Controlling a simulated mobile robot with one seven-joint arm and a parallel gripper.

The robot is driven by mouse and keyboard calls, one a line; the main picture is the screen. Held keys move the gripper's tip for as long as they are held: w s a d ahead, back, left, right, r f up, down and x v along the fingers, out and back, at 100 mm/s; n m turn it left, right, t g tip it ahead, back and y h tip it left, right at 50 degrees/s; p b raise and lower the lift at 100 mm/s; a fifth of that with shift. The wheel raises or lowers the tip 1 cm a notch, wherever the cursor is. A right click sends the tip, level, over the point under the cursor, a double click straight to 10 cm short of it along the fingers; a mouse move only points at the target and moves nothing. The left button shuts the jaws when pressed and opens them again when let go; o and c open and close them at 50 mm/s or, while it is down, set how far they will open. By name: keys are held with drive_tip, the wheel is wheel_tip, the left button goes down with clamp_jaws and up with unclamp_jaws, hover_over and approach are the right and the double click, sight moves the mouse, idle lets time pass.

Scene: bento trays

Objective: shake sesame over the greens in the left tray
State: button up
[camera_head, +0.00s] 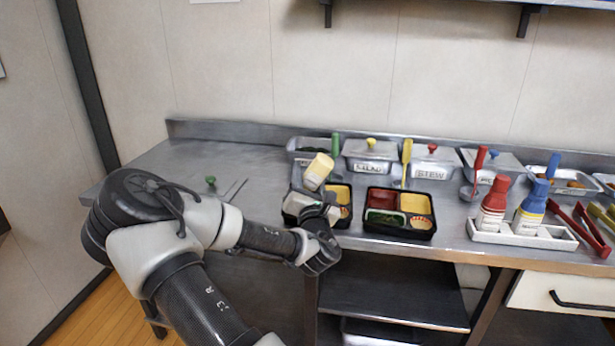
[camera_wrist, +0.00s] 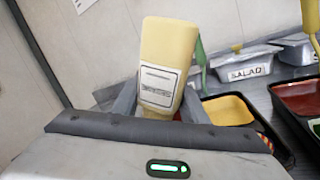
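A pale yellow shaker bottle (camera_head: 319,170) is held by my gripper (camera_head: 315,187) above the back of the left black tray (camera_head: 343,225). It leans to the right in the head view. In the wrist view the bottle (camera_wrist: 166,45), with its white label, stands between the two fingers (camera_wrist: 158,112), which are closed against its sides. The left tray shows a yellow compartment and a small patterned cup at its right side. My gripper and wrist hide the rest of it, and I cannot see its greens. No falling sesame is visible.
A second black tray (camera_head: 433,235) stands just to the right. A white rack (camera_head: 550,241) holds red and blue bottles further right, beside red tongs (camera_head: 577,232). Lidded steel pans, including one marked STEW (camera_head: 431,174), line the back. The counter's left is mostly clear.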

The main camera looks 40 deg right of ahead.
drive_tip(key=shift+r+p, duration=0.5)
drive_tip(key=shift+r, duration=0.7)
wheel_tip(320, 180, up, 7)
drive_tip(key=p, duration=0.5)
